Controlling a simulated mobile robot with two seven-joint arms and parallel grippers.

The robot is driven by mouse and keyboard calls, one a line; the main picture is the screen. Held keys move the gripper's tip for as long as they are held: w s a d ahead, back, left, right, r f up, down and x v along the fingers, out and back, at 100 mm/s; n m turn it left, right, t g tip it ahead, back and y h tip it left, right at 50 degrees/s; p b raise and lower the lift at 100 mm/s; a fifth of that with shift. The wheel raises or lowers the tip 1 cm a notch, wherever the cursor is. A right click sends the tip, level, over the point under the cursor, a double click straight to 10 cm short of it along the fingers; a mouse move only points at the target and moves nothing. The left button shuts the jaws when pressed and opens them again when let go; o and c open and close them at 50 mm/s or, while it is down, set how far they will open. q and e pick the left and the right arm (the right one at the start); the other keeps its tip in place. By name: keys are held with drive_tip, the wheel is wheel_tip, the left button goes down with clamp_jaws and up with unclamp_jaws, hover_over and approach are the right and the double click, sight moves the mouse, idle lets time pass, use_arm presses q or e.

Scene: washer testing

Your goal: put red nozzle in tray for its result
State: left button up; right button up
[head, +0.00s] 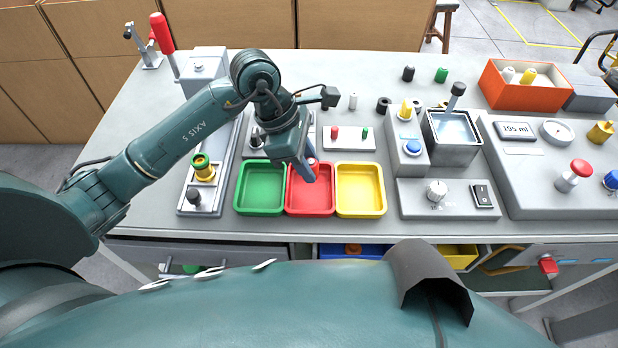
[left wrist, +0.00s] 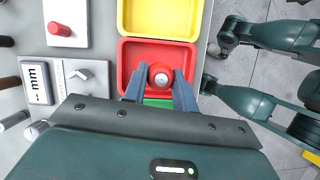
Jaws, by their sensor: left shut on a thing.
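The red tray (head: 296,208) sits between the green tray (head: 260,206) and the yellow tray (head: 359,206) on the bench. My left gripper (head: 309,176) points down over the red tray. In the left wrist view its two fingers (left wrist: 160,82) are shut on the red nozzle (left wrist: 161,77), a round red piece with a pale centre. The nozzle shows inside the outline of the red tray; I cannot tell whether it touches the floor of the tray. In the head view the gripper mostly hides it. My right gripper does not show clearly in either view.
Left of the trays stands a grey fixture with a brass fitting (head: 203,168). To the right are a water tank (head: 452,140), a control box (head: 448,199) and an orange bin (head: 533,88). The bench's front edge is close to the trays.

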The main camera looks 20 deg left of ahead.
sight(308, 191)
use_arm(q)
wheel_tip(308, 191, down, 5)
drive_tip(key=shift+r, duration=0.1)
drive_tip(key=shift+f, duration=0.25)
drive_tip(key=shift+f, duration=0.1)
drive_tip(key=o, duration=1.1)
drive_tip(key=shift+c, duration=0.2)
